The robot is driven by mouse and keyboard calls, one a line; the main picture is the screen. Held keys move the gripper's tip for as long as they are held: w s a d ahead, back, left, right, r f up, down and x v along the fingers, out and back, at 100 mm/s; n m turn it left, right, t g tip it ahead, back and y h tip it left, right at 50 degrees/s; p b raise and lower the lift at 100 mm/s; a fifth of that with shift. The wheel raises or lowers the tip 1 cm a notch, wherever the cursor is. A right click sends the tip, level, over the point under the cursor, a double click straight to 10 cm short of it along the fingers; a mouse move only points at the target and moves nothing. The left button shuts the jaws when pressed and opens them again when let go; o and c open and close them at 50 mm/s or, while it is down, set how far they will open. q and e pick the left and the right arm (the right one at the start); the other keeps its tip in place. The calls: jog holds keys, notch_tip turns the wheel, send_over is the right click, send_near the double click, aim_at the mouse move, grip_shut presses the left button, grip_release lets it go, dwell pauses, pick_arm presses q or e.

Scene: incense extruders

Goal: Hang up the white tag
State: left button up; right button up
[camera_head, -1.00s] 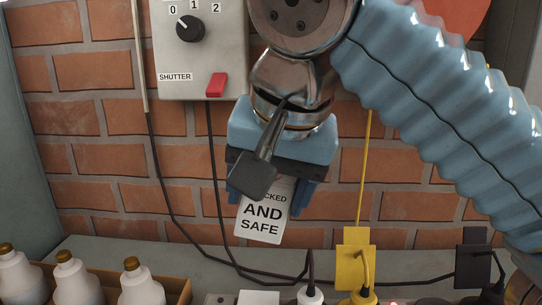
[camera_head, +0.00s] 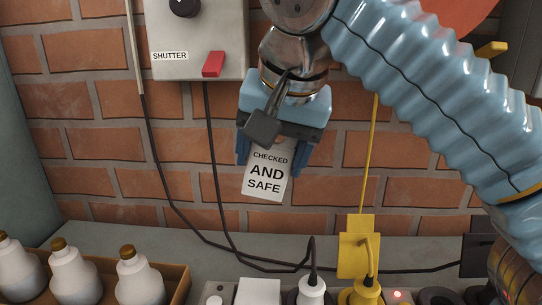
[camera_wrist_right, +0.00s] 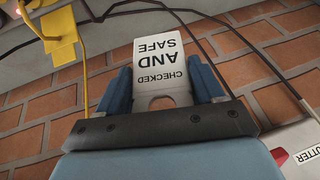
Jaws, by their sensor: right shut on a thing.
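The white tag (camera_head: 266,176) reads "CHECKED AND SAFE" and hangs below my right gripper (camera_head: 270,150) in the head view. My right gripper is shut on the tag's upper end, in front of the brick wall. In the right wrist view the tag (camera_wrist_right: 160,68) sits between the two blue fingers of the gripper (camera_wrist_right: 162,85), and part of a hole shows near its held end. My left gripper is not in view.
A grey switch box (camera_head: 197,45) labelled "SHUTTER" with a red lever (camera_head: 213,64) is on the wall. Below are a power strip with plugs, a yellow tag (camera_head: 357,252) on a yellow cable, a dark tag (camera_head: 477,255), and a box (camera_head: 178,283) of white bottles. A yellow peg-like piece (camera_head: 491,48) shows at upper right.

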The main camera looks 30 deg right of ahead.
jog(key=shift+w+d+f, duration=0.15)
jog(key=shift+w+d, duration=0.25)
jog(key=shift+w, duration=0.25)
jog(key=shift+w+d+f, duration=0.15)
jog(key=shift+w+d, duration=0.25)
jog(key=shift+w, duration=0.25)
jog(key=shift+w+d+f, duration=0.15)
jog(key=shift+w+d, duration=0.25)
jog(key=shift+w, duration=0.25)
jog(key=o, duration=1.1)
